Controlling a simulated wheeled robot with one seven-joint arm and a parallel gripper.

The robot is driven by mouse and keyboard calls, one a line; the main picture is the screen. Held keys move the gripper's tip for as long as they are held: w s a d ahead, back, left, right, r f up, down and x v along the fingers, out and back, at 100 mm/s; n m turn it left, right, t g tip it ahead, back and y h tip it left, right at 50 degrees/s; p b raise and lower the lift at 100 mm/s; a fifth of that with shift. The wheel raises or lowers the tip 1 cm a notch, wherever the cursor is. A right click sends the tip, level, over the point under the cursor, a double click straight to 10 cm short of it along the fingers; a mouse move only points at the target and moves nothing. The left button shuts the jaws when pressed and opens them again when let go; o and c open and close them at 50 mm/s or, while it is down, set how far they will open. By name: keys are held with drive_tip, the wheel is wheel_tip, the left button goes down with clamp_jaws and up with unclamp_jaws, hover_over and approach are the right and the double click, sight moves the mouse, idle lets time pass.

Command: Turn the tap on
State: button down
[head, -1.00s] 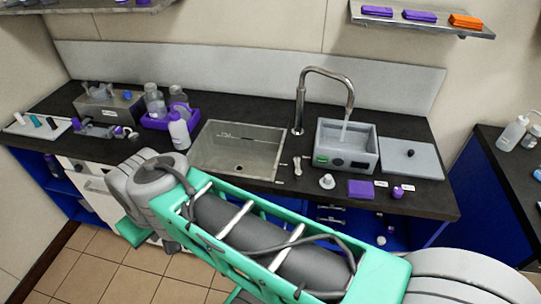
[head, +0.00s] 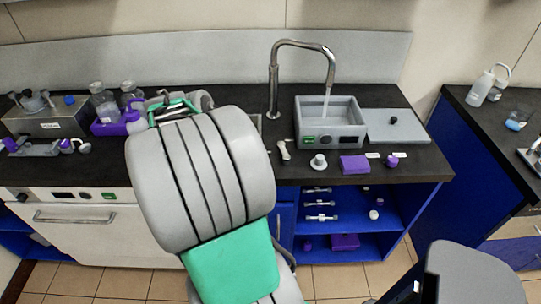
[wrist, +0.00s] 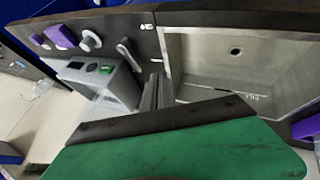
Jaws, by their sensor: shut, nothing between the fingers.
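The chrome gooseneck tap (head: 274,88) stands at the back of the dark counter, its spout over a grey water bath (head: 312,140). A pale stream runs from the spout into the bath. A small pale lever (head: 284,149) sits on the counter in front of the tap; it also shows in the wrist view (wrist: 130,55). My gripper (wrist: 152,90) is shut and empty in the wrist view, between the bath and the sink (wrist: 215,50), with the lever just beyond its tips. I cannot tell if it touches anything. In the head view my arm hides the fingers and most of the sink.
A flat grey lid (head: 395,126) lies right of the bath. A white knob (head: 318,162) and a purple box (head: 354,165) sit along the front edge. Bottles (head: 103,103) stand on the left, beside a metal instrument (head: 45,118). Another counter (head: 495,130) is at the right.

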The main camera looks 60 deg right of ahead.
sight(284, 154)
drive_tip(key=x, duration=0.7)
drive_tip(key=s+p+x, duration=0.1)
drive_tip(key=x, duration=0.2)
drive_tip(key=shift+s+d, duration=0.1)
drive_tip(key=shift+d, duration=0.45)
drive_tip(key=shift+s+d+r+p, duration=0.15)
drive_tip(key=shift+s+d+p, duration=0.25)
drive_tip(key=shift+s+d, duration=0.7)
drive_tip(key=shift+s, duration=0.25)
drive_tip(key=shift+w, duration=0.1)
